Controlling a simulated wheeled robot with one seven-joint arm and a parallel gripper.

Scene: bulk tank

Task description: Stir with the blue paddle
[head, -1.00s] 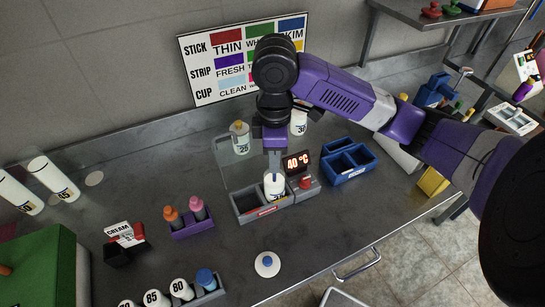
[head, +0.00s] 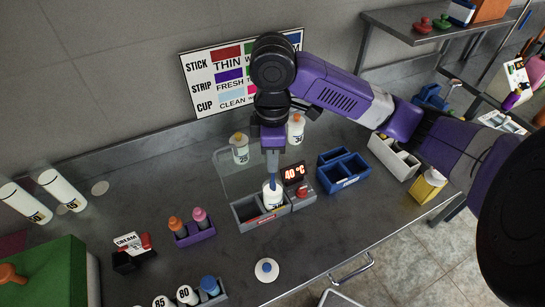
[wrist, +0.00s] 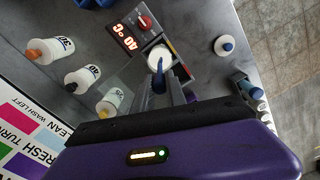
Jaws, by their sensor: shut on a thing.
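My gripper (head: 273,160) points down over a white cup (head: 272,195), shut on the blue paddle (head: 273,184). The paddle's lower end goes into the cup's mouth; its tip is hidden inside. In the wrist view the paddle (wrist: 159,68) shows blue between the fingers and the cup (wrist: 157,54). The cup stands upright in the right part of a grey warming block (head: 247,224), beside a red-lit display (head: 294,172) reading 40 °C.
Bottles marked 25 (head: 240,150) and 30 (head: 296,130) stand behind the block. A blue divided box (head: 345,172) is to its right. A purple rack (head: 194,234) with orange- and pink-topped bottles is to the left.

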